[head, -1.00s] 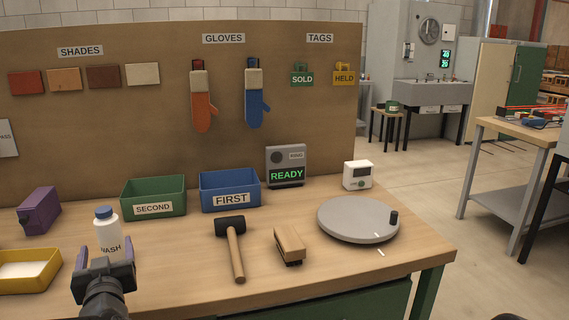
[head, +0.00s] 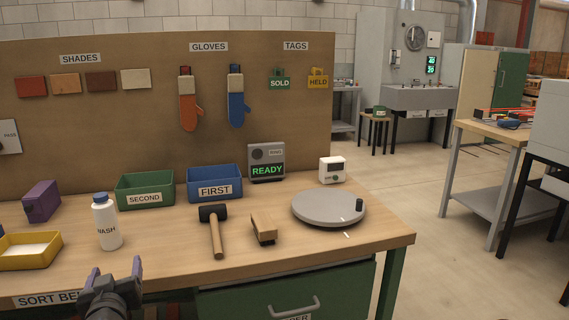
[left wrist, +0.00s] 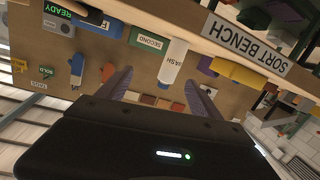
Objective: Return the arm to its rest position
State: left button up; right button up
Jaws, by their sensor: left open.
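My left gripper (head: 112,285) is at the bottom left of the head view, in front of the bench's front edge. Its two fingers are apart with nothing between them. In the left wrist view my left gripper (left wrist: 160,88) shows both fingers spread and empty, with the scene upside down. A white wash bottle (head: 106,222) with a blue cap stands upright on the bench behind the gripper, apart from it. The bottle (left wrist: 173,62) also shows beyond the fingers in the wrist view. My right gripper is not in view.
The bench (head: 285,262) holds a yellow tray (head: 48,258), purple block (head: 41,202), green bin (head: 150,184), blue bin (head: 208,178), mallet (head: 216,235), wooden brush-like block (head: 263,228) and grey turntable (head: 325,208). Open floor (head: 400,190) lies to the right.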

pick_arm(q)
jog(key=s+d+f+m+g+h+p, duration=0.15)
jog(key=s+d+f+g+h, duration=0.25)
jog(key=d+f, duration=0.75)
jog(key=s+d+f+m+g+h+p, duration=0.1)
jog(key=s+d+f+g+h+p, duration=0.25)
jog(key=d+f, duration=0.8)
jog(key=s+d+f+g+h+p, duration=0.1)
jog(key=s+d+f+g, duration=0.1)
jog(key=s, duration=0.5)
jog(key=s+d+f+m+g+h+p, duration=0.1)
jog(key=s+d+f+g+p, duration=0.1)
jog(key=s+d+f, duration=0.3)
jog(key=s+d+f+m+g+h+p, duration=0.1)
jog(key=s+d+f+g+p, duration=0.1)
jog(key=s+f, duration=0.3)
jog(key=s+d+g, duration=0.1)
jog(key=s, duration=0.3)
jog(key=shift+s+d+h, duration=0.25)
jog(key=shift+d+h, duration=0.05)
jog(key=shift+h, duration=0.05)
